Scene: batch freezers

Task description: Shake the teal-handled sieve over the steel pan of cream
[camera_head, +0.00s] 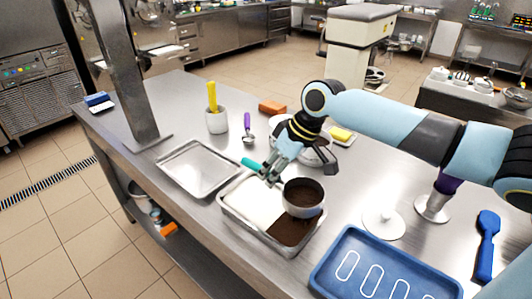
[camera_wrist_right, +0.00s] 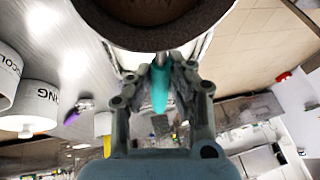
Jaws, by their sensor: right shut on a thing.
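My right gripper (camera_head: 270,174) is shut on the teal handle (camera_head: 253,164) of the sieve. The handle also shows between its fingers in the wrist view (camera_wrist_right: 160,88). The sieve (camera_head: 303,211) is a round steel cup holding dark brown powder (camera_head: 303,193). It is over the right part of the steel pan (camera_head: 225,206); the gap beneath it is hard to judge. White cream (camera_head: 250,200) shows in the left part of the pan, and dark brown powder (camera_head: 290,232) covers the cream at the near right. My left gripper is not in view.
An empty metal tray (camera_head: 200,168) lies left of the pan. A blue mould tray (camera_head: 385,268) lies at the near right, with a white disc (camera_head: 383,224) behind it. White bowls stand behind the gripper. A steel post (camera_head: 130,75) rises at the left.

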